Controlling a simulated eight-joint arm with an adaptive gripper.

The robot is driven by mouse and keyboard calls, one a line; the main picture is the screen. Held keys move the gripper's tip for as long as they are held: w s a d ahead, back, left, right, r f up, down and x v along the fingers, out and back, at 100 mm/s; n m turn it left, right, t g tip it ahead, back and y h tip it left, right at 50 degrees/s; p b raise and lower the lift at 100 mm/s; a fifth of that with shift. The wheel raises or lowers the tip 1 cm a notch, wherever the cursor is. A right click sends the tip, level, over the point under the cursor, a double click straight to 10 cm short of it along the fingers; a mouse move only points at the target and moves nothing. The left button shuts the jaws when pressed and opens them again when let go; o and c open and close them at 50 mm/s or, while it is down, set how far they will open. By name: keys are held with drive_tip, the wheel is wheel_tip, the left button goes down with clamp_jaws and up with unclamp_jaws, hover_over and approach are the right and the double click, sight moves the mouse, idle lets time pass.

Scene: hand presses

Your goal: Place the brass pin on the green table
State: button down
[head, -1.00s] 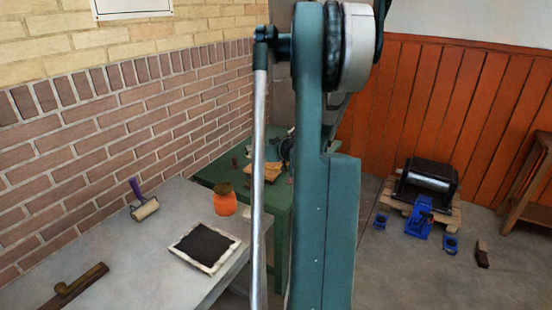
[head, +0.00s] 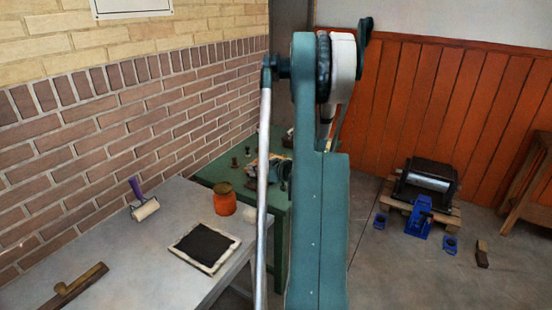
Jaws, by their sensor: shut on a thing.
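The green table (head: 221,170) stands behind the grey workbench, against the brick wall. My own teal arm hides much of its right side. My gripper cannot be made out; the end of my arm is hidden behind the large upright link. A tiny brass-coloured sliver shows just right of that link, too small to tell whether it is the brass pin. Small dark brown pieces (head: 234,161) stand on the green table, and a tan and dark object (head: 252,166) lies beside them, partly covered by my arm.
On the grey workbench (head: 150,262) are an orange jar (head: 224,203), a framed black slab (head: 204,247), a roller (head: 145,209) and a long brown wooden tool (head: 75,287). A black press (head: 427,183) and blue parts (head: 420,217) are at the right. Bare floor lies between.

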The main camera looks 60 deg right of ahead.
drive_tip(key=shift+f+b, duration=0.75)
drive_tip(key=shift+f, duration=2.4)
drive_tip(key=shift+f+b, duration=0.45)
drive_tip(key=shift+f, duration=1.4)
drive_tip(key=shift+f, duration=0.15)
drive_tip(key=c, duration=3.1)
unclamp_jaws()
drive_tip(key=o, duration=0.5)
